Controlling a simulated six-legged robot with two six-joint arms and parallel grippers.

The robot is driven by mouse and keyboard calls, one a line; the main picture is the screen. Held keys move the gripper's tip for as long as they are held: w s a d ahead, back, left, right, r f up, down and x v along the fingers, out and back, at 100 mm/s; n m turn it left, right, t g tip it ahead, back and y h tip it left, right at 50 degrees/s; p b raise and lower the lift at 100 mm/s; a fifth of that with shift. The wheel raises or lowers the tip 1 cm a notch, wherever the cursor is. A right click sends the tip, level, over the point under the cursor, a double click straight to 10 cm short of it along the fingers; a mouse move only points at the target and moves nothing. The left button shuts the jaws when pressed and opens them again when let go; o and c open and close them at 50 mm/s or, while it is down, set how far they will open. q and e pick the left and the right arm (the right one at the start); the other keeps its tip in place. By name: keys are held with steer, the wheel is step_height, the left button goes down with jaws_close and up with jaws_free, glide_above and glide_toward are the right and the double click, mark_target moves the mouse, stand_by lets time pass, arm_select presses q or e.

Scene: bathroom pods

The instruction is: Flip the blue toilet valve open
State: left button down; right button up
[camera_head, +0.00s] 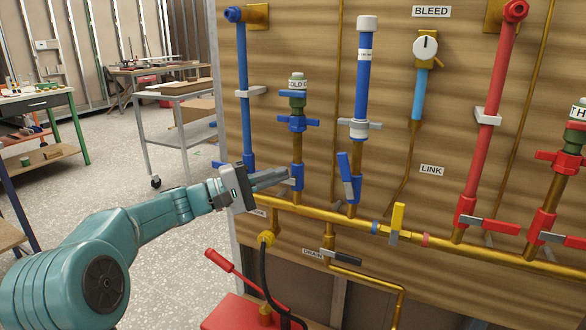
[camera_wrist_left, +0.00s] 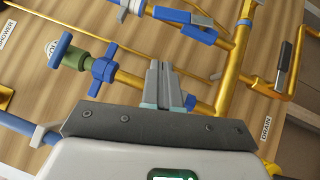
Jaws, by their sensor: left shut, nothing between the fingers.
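My left gripper (camera_head: 286,174) reaches in from the left, its fingers together and empty, in front of the pipe board. It overlaps the blue valve (camera_head: 297,184) at the foot of the cold pipe; I cannot tell whether they touch. To its right is a valve with a blue lever (camera_head: 345,166), tilted near upright. In the left wrist view, the gripper (camera_wrist_left: 163,66) points between the blue cross fitting (camera_wrist_left: 103,69) and that blue lever (camera_wrist_left: 184,16). No readable label marks which blue valve is the toilet one. My right gripper is not in view.
A brass pipe (camera_head: 330,215) runs along the board with a yellow lever (camera_head: 397,217) and a black drain lever (camera_head: 347,257). A red pump box (camera_head: 235,314) with a black hose stands below. A grey cart (camera_head: 180,88) stands behind on open floor.

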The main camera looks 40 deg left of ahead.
arm_select(q)
steer(key=shift+v, duration=1.6)
steer(key=d+f+g+y, duration=0.1)
steer(key=d+f+g, duration=0.3)
steer(key=f, duration=0.7)
steer(key=d+f+g+y, duration=0.1)
steer(key=d+f+g, duration=0.3)
steer(key=f, duration=0.7)
steer(key=d+f+g, duration=0.2)
steer(key=d+f, duration=0.4)
steer(key=f, duration=0.5)
steer(key=s+d+f+m+g+y, duration=0.4)
steer(key=s+d+f+m+g, duration=0.5)
steer(key=s+d+f, duration=1.05)
step_height(320, 180, up, 23)
steer(key=s+m+t+p, duration=0.1)
steer(key=m+t+p, duration=0.1)
steer(key=p, duration=2.3)
steer(key=shift+s+a+m, duration=0.25)
steer(key=shift+a+m, duration=0.05)
steer(key=shift+a, duration=0.15)
